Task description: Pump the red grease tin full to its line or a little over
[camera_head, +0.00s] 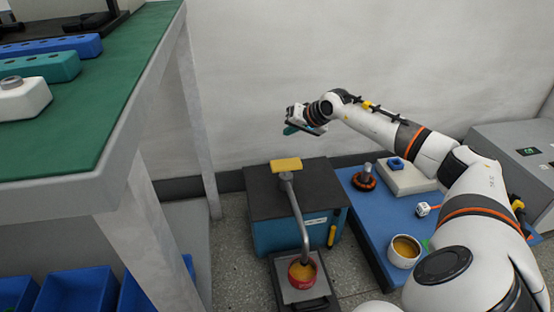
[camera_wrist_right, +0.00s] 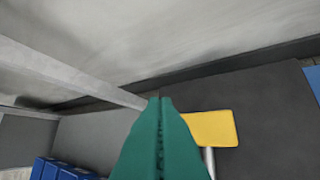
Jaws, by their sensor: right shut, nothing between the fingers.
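The pump is a dark-topped blue box (camera_head: 270,237) with a yellow pad (camera_head: 286,165) on top. A grey pipe (camera_head: 300,215) runs from near the pad down to the tin. My right gripper (camera_head: 291,129) is shut and empty, in the air above and behind the yellow pad. In the wrist view its teal fingers (camera_wrist_right: 160,105) are together, left of the yellow pad (camera_wrist_right: 211,128). My left gripper is out of view.
Right of the pump, a blue surface (camera_head: 372,222) holds a white cup of yellow grease (camera_head: 404,262), a white block (camera_head: 405,181), a dark round part with an orange ring (camera_head: 364,181) and a small white cube (camera_head: 422,209). A green-topped bench (camera_head: 105,105) stands left. Blue bins (camera_head: 75,290) sit below it.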

